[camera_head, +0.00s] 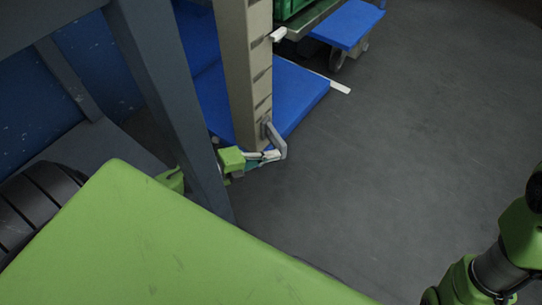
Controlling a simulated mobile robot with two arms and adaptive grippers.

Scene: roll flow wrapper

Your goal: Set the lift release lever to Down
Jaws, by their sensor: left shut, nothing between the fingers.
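A grey bent lever (279,142) sticks out from the lower part of a beige upright column (246,75); I take it as the lift release lever. Its outer arm slants downward to the right. No position label can be read. My left gripper (270,156) is shut and empty, with its fingertips at the lower end of the lever. They look close to or touching it; I cannot tell which. A dark blue-grey post hides part of my left arm. Only links of my right arm show at the lower right; its gripper is out of view.
The dark blue-grey frame post (165,75) stands just left of my left gripper. A blue platform (303,92) lies behind the column. A green crate (290,8) and a blue wheeled cart (347,22) are at the top. The grey floor to the right is clear.

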